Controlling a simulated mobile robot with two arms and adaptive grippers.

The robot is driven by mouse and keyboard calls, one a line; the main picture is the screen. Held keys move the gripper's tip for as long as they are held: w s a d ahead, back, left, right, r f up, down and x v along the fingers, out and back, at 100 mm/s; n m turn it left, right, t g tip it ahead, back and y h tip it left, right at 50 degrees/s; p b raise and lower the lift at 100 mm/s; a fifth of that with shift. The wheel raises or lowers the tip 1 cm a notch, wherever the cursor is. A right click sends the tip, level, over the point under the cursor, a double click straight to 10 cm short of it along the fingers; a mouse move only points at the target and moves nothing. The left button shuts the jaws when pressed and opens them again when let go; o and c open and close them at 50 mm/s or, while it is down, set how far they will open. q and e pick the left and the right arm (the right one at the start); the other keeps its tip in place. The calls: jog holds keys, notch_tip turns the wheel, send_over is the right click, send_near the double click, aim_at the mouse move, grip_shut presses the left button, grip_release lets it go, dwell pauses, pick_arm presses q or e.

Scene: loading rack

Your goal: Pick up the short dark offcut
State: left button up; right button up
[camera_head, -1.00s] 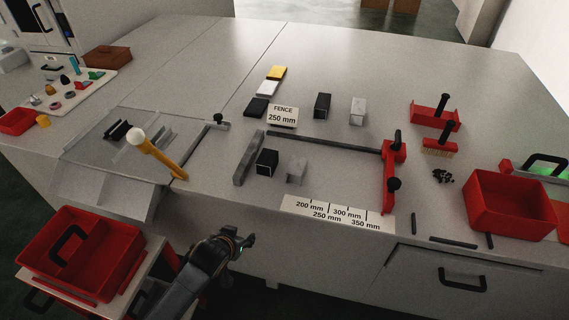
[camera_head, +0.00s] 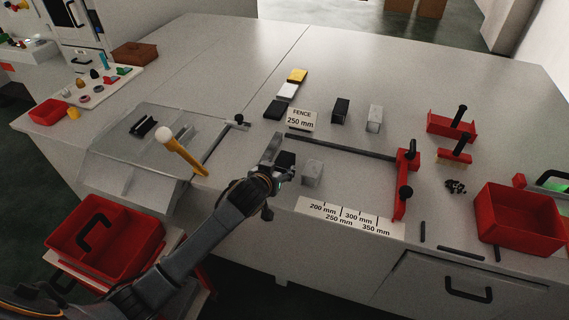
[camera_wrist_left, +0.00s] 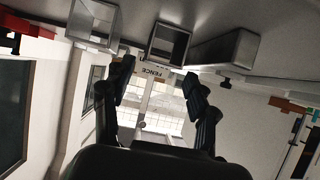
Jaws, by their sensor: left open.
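A short dark square-tube offcut (camera_head: 285,158) stands on the bench by the fence, partly hidden behind my left gripper (camera_head: 281,174) in the head view. In the left wrist view the dark offcut (camera_wrist_left: 168,45) shows its square open end beyond the fingertips. My left gripper (camera_wrist_left: 158,88) is open, its two fingers apart with nothing between them. A light grey offcut (camera_head: 312,172) stands just right of the dark one, and another dark tube piece (camera_head: 341,111) stands farther back. My right gripper is not in view.
The dark fence rail (camera_head: 340,146) runs right to a red stop (camera_head: 404,185). A grey bar (camera_head: 270,150) stands left of the dark offcut. A scale plate (camera_head: 348,217) lies in front. A yellow-handled mallet (camera_head: 182,152) lies left. A red bin (camera_head: 518,220) stands right.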

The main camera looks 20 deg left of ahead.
aim_at(283, 161)
pick_arm(q)
jog(key=shift+w+p, duration=0.3)
jog(key=shift+w, duration=0.15)
jog(key=p+x, duration=0.1)
jog(key=x, duration=0.3)
jog(key=shift+w+a, duration=0.1)
jog(key=shift+w+f, duration=0.1)
jog(key=shift+c, duration=0.4)
jog(key=c, duration=1)
